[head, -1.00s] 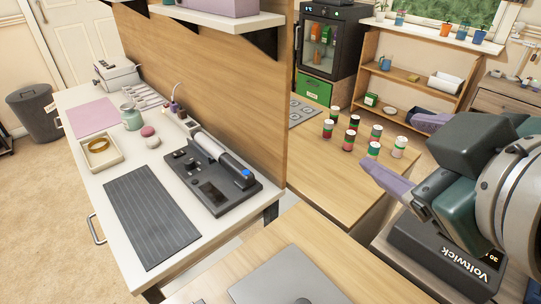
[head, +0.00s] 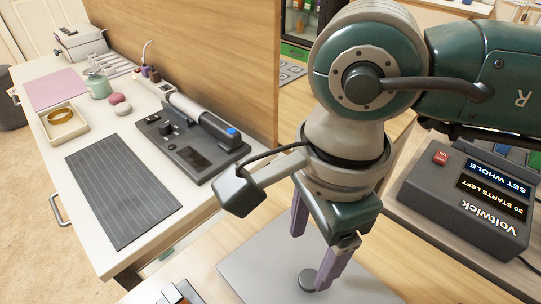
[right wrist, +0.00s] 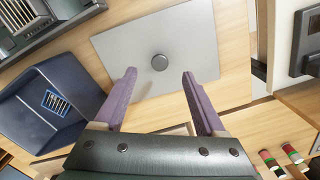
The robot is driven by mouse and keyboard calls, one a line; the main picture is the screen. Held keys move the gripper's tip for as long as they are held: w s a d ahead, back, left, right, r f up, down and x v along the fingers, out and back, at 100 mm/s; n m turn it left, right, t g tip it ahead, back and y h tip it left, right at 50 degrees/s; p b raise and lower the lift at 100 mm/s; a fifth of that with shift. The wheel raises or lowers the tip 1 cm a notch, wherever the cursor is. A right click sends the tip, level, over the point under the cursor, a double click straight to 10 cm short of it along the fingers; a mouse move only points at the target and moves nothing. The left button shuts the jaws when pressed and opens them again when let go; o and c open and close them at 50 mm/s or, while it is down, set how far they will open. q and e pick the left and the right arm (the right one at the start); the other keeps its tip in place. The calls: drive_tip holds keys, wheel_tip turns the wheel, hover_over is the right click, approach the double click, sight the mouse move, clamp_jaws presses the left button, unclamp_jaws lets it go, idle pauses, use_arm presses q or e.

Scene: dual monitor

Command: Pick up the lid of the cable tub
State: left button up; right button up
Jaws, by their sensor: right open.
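The lid (head: 250,262) is a flat grey rectangular panel with a dark round knob (head: 308,281), lying level at the bottom of the head view. In the right wrist view the lid (right wrist: 120,50) is seen from above, with its knob (right wrist: 160,62) between the finger lines. My right gripper (head: 312,252) points down over the lid, its two purple fingers apart and empty. In the right wrist view the open fingers (right wrist: 159,75) flank the knob from below. Whether they touch the lid is unclear. The tub under the lid is hidden. My left gripper is not in view.
A dark Voltwick device (head: 465,195) stands on the right. A white bench (head: 85,185) on the left carries a dark ribbed mat (head: 122,188) and a black machine (head: 185,140). A dark blue bin (right wrist: 50,110) sits left of the lid in the right wrist view.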

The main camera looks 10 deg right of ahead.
sight(310, 279)
drive_tip(key=f, duration=0.2)
drive_tip(key=d+f, duration=0.1)
drive_tip(key=shift+w+f+h, duration=0.15)
drive_tip(key=shift+f+h, duration=0.15)
drive_tip(key=shift+f, duration=0.05)
wheel_tip(310, 279, down, 6)
drive_tip(key=shift+f+b, duration=0.15)
drive_tip(key=shift+b, duration=0.65)
drive_tip(key=shift+d, duration=0.1)
clamp_jaws()
